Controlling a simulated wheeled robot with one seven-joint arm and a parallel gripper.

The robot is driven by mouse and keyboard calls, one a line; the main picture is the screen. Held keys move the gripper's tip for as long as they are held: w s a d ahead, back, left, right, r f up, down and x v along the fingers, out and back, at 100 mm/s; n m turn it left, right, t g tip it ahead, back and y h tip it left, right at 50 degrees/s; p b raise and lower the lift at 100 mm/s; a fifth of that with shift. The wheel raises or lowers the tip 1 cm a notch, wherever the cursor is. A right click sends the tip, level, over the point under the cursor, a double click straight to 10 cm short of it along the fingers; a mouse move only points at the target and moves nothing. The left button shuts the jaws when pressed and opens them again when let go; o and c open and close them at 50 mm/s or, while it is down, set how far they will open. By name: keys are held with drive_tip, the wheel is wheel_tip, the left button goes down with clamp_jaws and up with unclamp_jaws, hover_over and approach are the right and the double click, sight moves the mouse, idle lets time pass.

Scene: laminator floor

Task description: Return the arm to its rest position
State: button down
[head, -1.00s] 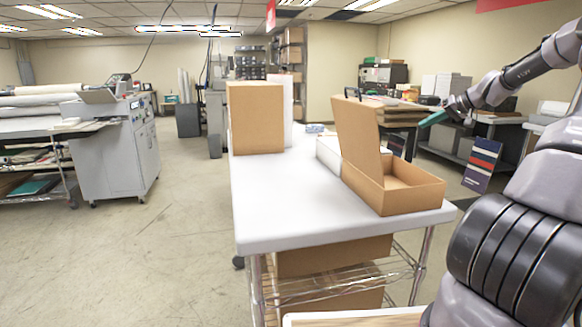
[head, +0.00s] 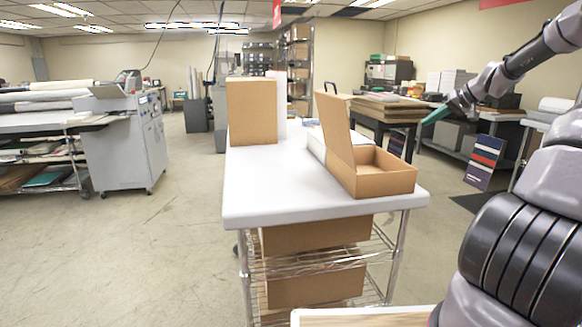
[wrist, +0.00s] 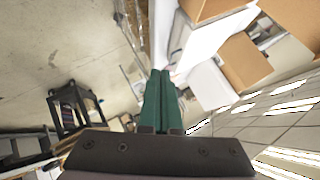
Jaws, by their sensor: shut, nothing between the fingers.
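My gripper (head: 428,119) is at the right of the head view, raised on my arm to the right of the white table. Its green fingers also show in the wrist view (wrist: 161,100), where they lie side by side, closed and empty. The gripper is in the air and I see it touching nothing. My arm reaches in from the right edge of the head view, with its upper links hidden outside the frame.
A white table (head: 262,196) stands ahead, bearing an open cardboard box (head: 388,181) and a tall cardboard box (head: 252,112). A grey machine (head: 115,150) stands at the left. A striped board (head: 483,162) stands at the right.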

drive_tip(key=s+a+r+g+h, duration=0.1)
drive_tip(key=s+a+r+h, duration=0.15)
drive_tip(key=s+a, duration=0.6)
drive_tip(key=s+a+r+g+h, duration=0.2)
drive_tip(key=s+a+r, duration=0.2)
drive_tip(key=s+a, duration=0.45)
drive_tip(key=s+a+r+m+t, duration=0.1)
drive_tip(key=s+a+m, duration=0.1)
drive_tip(key=s, duration=0.9)
drive_tip(key=s+a+r+m+t, duration=0.1)
drive_tip(key=s+a+r, duration=0.1)
drive_tip(key=s, duration=1)
drive_tip(key=shift+a+m+t, duration=0.4)
drive_tip(key=shift+a, duration=0.45)
